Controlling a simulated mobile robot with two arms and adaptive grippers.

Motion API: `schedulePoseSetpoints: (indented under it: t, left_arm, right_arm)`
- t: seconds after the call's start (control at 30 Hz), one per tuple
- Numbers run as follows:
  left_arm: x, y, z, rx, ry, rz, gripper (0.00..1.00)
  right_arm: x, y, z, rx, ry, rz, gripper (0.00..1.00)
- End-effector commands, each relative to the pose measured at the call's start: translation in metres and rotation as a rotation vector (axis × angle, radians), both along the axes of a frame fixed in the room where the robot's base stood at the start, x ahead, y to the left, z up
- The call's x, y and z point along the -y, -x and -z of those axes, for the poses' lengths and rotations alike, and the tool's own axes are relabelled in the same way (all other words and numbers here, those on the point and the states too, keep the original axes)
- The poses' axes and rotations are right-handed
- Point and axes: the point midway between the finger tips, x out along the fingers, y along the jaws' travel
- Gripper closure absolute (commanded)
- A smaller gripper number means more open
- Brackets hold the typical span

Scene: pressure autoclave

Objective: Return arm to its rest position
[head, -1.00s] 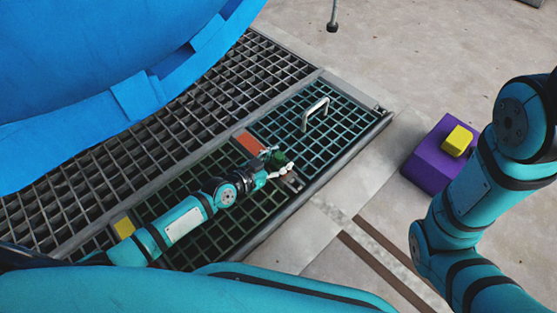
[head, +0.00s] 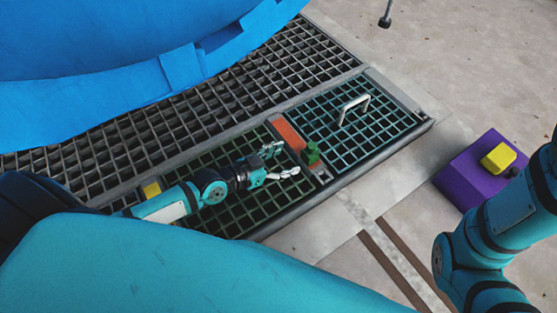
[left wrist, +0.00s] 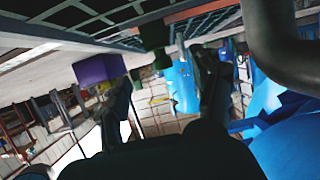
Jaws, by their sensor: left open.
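My left arm reaches in from the left over the floor grating in the head view. My left gripper (head: 284,161) is open and empty, its fingers spread and pointing right. A small green knob-like piece (head: 312,153) stands just beyond the fingertips, apart from them, beside an orange plate (head: 289,134). In the left wrist view the open fingers (left wrist: 163,85) show with the green piece (left wrist: 155,42) ahead of them. My right arm shows at the right edge of the head view, but its gripper is out of view.
A grated panel with a pale handle (head: 354,108) lies right of the green piece. A large blue vessel (head: 110,50) fills the upper left. A purple box (head: 474,176) with a yellow block (head: 498,158) stands at the right.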

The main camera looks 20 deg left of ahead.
Motion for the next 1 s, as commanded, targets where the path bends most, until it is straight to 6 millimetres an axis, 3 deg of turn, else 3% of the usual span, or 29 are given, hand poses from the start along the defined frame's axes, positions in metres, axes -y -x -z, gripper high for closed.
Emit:
schedulePoseSetpoints:
  t: [0.2, 0.77, 0.87, 0.97, 1.0]
  left_arm:
    - [-0.009, 0.014, -0.006, -0.001, -0.001, 0.001, 0.35]
    - [-0.009, 0.014, -0.007, 0.001, 0.001, 0.001, 0.35]
    - [-0.005, 0.012, -0.021, 0.023, 0.014, -0.004, 0.35]
    - [0.005, 0.008, -0.057, 0.088, 0.053, -0.017, 0.35]
    - [0.011, 0.006, -0.078, 0.127, 0.077, -0.024, 0.35]
  right_arm:
    - [0.0, 0.0, 0.0, 0.0, 0.001, 0.0, 0.57]
    - [0.0, 0.0, 0.0, 0.0, 0.001, 0.0, 0.57]
    - [0.0, -0.004, -0.003, -0.011, 0.0, 0.0, 0.57]
    - [0.001, -0.014, -0.01, -0.041, -0.001, -0.001, 0.57]
    - [0.001, -0.02, -0.012, -0.058, -0.002, -0.001, 0.57]
